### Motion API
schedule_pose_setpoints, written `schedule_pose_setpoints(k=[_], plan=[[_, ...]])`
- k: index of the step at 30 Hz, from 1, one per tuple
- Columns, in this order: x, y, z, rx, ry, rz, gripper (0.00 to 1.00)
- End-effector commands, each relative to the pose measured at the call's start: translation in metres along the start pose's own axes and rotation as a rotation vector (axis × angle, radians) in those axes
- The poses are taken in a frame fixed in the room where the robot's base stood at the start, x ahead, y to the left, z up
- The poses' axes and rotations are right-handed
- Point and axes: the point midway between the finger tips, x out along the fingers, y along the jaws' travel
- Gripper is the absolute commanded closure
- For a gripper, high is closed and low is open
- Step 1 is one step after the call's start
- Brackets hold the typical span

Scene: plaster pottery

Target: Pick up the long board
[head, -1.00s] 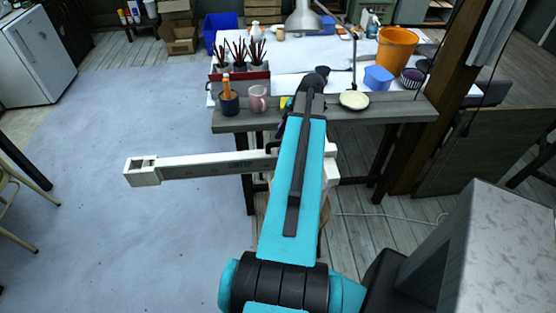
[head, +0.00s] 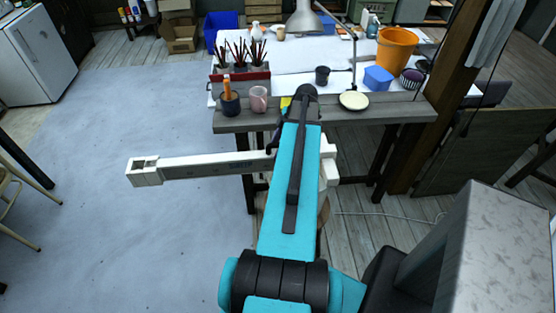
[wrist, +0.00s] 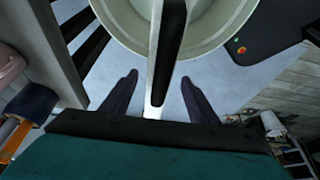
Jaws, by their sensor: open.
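A long narrow grey piece with a white, box-like end (head: 200,167) reaches out to the left below the workbench in the head view; it looks like the long board. My arm hides its right part. In the wrist view a narrow dark bar with a white edge (wrist: 167,55) runs up the middle, probably the same piece. My gripper (wrist: 158,77) is open, with one dark finger on each side of the bar's line and a gap to both. In the head view my gripper (head: 271,142) is mostly hidden behind my arm.
A round pale basin (wrist: 225,30) lies under the bar in the wrist view. A wooden post stands right.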

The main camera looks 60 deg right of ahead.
Motion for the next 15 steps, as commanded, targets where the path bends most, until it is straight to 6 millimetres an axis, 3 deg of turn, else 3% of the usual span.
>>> schedule_pose_setpoints(k=[15], plan=[[0.029, 0.0, -0.001, 0.001, 0.0, 0.001, 0.45]])
